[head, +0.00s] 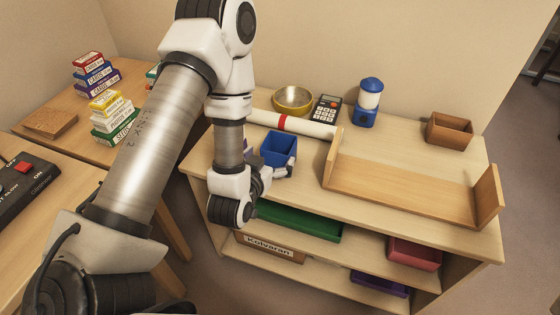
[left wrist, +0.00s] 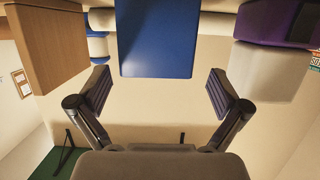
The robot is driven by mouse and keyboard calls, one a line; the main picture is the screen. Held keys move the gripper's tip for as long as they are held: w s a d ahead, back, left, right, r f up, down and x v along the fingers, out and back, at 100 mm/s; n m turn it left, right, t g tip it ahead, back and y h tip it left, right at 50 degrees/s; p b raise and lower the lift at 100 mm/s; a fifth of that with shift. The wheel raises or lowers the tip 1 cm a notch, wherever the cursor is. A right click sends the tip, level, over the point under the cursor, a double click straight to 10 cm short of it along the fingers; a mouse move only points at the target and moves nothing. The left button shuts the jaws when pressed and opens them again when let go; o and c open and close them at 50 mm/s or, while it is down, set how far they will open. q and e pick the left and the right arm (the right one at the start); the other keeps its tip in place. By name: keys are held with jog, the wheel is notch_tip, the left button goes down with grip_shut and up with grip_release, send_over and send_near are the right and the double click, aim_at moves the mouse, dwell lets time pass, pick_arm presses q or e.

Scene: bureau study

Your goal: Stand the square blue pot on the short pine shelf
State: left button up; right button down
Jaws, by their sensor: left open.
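The square blue pot (head: 279,147) stands upright on the top of the pine cabinet, at its left part. Its blue side fills the top middle of the left wrist view (left wrist: 156,40). The short pine shelf (head: 405,188), a flat board with an upright panel at each end, sits on the cabinet top to the right of the pot and is empty. My left gripper (head: 279,171) is open at the near side of the pot. In the left wrist view its spread fingers (left wrist: 159,82) line up on either side of the pot, with nothing visibly held. My right gripper is out of view.
A white roll with a red band (head: 283,123) lies behind the pot. A yellow bowl (head: 293,99), calculator (head: 325,108), blue lantern (head: 369,102) and brown wooden box (head: 449,130) stand at the back. A purple thing (left wrist: 273,22) is near the pot, partly hidden.

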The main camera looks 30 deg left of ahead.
aim_at(283, 142)
pick_arm(q)
jog(key=shift+w+a+f+b, duration=0.15)
jog(key=shift+w+f+b, duration=0.15)
jog(key=shift+w+b, duration=0.15)
jog(key=x, duration=0.5)
jog(key=shift+d, duration=0.25)
jog(key=c, duration=1.2)
jog(key=shift+r, duration=0.1)
